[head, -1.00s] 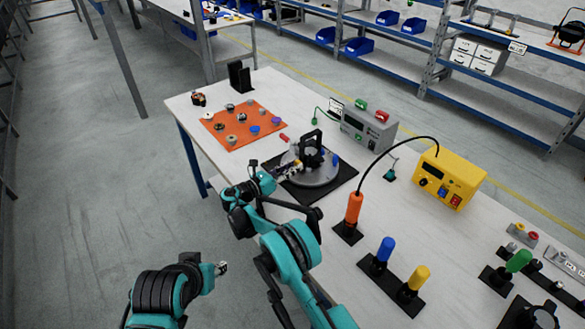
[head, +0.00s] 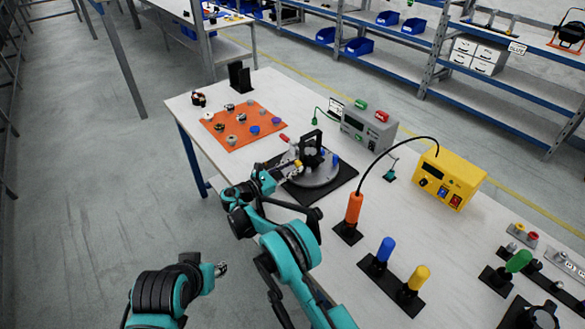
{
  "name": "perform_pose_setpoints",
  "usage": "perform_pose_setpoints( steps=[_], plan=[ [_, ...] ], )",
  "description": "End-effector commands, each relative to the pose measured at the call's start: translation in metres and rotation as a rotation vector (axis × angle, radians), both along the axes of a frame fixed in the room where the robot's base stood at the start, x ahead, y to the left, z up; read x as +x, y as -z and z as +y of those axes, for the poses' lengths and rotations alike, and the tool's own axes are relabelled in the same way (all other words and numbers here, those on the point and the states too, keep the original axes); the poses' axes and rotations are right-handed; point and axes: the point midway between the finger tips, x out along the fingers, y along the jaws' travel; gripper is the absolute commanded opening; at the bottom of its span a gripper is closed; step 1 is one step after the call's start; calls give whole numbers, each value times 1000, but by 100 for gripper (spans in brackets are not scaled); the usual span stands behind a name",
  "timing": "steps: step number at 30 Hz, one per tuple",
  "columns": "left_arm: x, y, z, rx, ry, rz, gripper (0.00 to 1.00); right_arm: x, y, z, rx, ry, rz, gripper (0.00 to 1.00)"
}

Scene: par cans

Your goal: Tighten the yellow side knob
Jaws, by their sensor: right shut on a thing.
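The par can fixture (head: 312,152) is a black upright yoke on a round grey plate (head: 318,179), set on a black mat. The yellow side knob (head: 298,163) shows as a small yellow spot on the fixture's left side, partly hidden by my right gripper. My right gripper (head: 291,167) reaches in from the lower left and is shut on the yellow knob. A blue knob (head: 335,160) shows on the fixture's right side. My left gripper (head: 221,269) hangs beside the table over the floor, too small to tell its opening.
An orange mat (head: 242,142) with several small parts lies to the left. A grey box (head: 368,128) and a yellow supply (head: 447,178) stand to the right. Upright orange (head: 354,207), blue (head: 386,249) and yellow (head: 418,278) handled tools stand in front.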

Motion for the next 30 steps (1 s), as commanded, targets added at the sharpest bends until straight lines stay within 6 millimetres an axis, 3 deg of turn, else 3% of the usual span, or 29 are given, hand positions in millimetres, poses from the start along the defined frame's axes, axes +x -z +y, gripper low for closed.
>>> perform_pose_setpoints(
  steps=[12,26,27,29,30],
  plan=[
    [0,0,0,0,0,0,39,0,0,0,103,0,-140,0],
    [0,0,0,0,0,0,39,0,0,0,113,0,-154,0],
    [0,0,0,0,0,0,39,0,0,0,113,0,-154,29],
    [0,0,0,0,0,0,39,0,0,0,113,0,-154,44],
    [0,0,0,0,0,0,39,0,0,0,113,0,-154,48]
  ],
)
